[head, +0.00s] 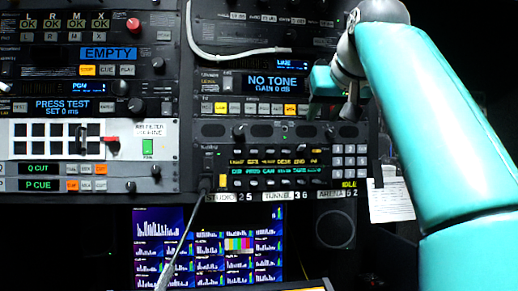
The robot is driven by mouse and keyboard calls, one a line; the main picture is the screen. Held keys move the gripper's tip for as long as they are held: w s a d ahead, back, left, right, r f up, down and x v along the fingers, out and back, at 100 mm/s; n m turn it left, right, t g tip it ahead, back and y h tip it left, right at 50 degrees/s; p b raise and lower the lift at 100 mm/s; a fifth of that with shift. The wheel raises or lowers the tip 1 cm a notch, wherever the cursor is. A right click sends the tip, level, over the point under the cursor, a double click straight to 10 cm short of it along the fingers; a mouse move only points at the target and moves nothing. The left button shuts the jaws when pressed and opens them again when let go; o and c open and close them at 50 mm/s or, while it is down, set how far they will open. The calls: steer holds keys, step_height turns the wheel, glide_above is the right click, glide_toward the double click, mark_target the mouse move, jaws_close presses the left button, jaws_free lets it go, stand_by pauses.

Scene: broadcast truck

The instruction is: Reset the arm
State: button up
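My teal arm comes in from the right side of the head view and bends over at the top. My gripper (349,104) hangs from the grey wrist in front of the rack, near the right end of the "NO TONE" unit (272,84). It shows small and partly edge-on, with a teal block and a grey finger-like part. I cannot tell whether its fingers are apart, and I see nothing clearly held in it.
Left rack panels carry an "EMPTY" display (108,53), a red knob (133,24) and a white panel (82,139). A white cable (228,55) loops at the top. A keypad unit (283,165) sits below my gripper. A monitor (208,246) and paper sheet (391,193) are lower.

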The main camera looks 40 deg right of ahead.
steer(key=w+a+f+n+g+y, duration=0.1)
steer(key=w+a+f+y, duration=0.2)
steer(key=f, duration=0.6)
steer(key=w+a+f+n+y, duration=0.2)
steer(key=w+a+f, duration=0.15)
steer(key=f, duration=0.55)
steer(key=s+a+f+n+g+y, duration=0.2)
steer(key=s+a+f, duration=0.1)
steer(key=a+f, duration=1.35)
steer(key=s+a+f+g, duration=0.1)
steer(key=s+a+f, duration=0.3)
steer(key=f, duration=0.5)
steer(key=s+a+f+g, duration=0.1)
steer(key=s+a+f, duration=0.3)
steer(key=f, duration=0.6)
steer(key=shift+f+n+g+h, duration=0.15)
steer(key=shift+n+g+h, duration=0.15)
steer(key=shift+n+h, duration=0.1)
